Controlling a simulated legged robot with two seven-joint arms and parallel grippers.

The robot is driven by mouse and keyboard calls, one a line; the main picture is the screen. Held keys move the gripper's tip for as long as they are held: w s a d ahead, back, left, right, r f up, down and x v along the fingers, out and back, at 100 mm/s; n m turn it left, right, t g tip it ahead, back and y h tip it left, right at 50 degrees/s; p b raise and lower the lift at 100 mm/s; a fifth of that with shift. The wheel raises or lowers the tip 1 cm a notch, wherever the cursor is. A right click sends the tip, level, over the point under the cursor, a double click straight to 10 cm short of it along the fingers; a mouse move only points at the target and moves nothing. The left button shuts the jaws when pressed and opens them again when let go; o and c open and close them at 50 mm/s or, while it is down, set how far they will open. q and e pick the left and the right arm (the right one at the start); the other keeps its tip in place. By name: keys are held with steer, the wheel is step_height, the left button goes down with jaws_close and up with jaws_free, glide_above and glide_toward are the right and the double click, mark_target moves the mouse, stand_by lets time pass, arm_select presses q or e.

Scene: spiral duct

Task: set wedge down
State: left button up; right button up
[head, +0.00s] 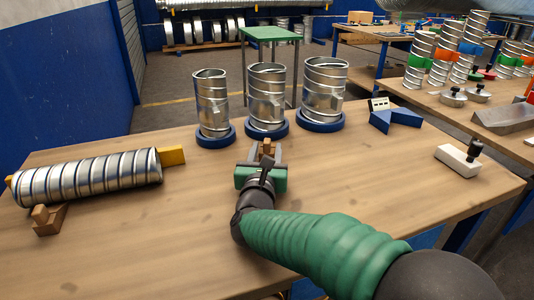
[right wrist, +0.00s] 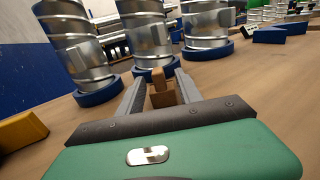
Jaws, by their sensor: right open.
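A small brown wooden wedge (head: 267,147) is on the wooden table, in front of the middle of three upright spiral duct pieces. In the right wrist view the wedge (right wrist: 161,94) has a block-shaped lower part and a narrower upright part. My right gripper (head: 266,157) is open, with one finger on each side of the wedge. The fingers in the right wrist view (right wrist: 159,88) look apart from it; whether either touches it is hard to tell. The wedge's underside is hidden. A similar wooden wedge (head: 47,219) sits by the lying spiral duct (head: 90,178). My left gripper is not in view.
Three upright ducts (head: 212,105), (head: 266,95), (head: 325,90) stand in blue rings just beyond the gripper. A yellow block (head: 172,155) is at the lying duct's right end. Blue blocks (head: 394,118) and a white block with a black knob (head: 458,160) lie right. The front left tabletop is clear.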

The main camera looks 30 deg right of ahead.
mark_target(268, 139)
steer(key=x, duration=0.5)
steer(key=shift+d+f, duration=0.15)
steer(key=shift+d, duration=0.05)
steer(key=shift+w+a, duration=0.35)
steer(key=shift+w, duration=0.05)
steer(key=shift+s+r, duration=0.1)
steer(key=shift+r, duration=0.15)
steer(key=shift+c, duration=0.5)
steer(key=shift+d+f, duration=0.1)
steer(key=shift+d, duration=0.3)
steer(key=c, duration=0.5)
steer(key=shift+c, duration=1.2)
steer(key=shift+a, duration=0.1)
jaws_close()
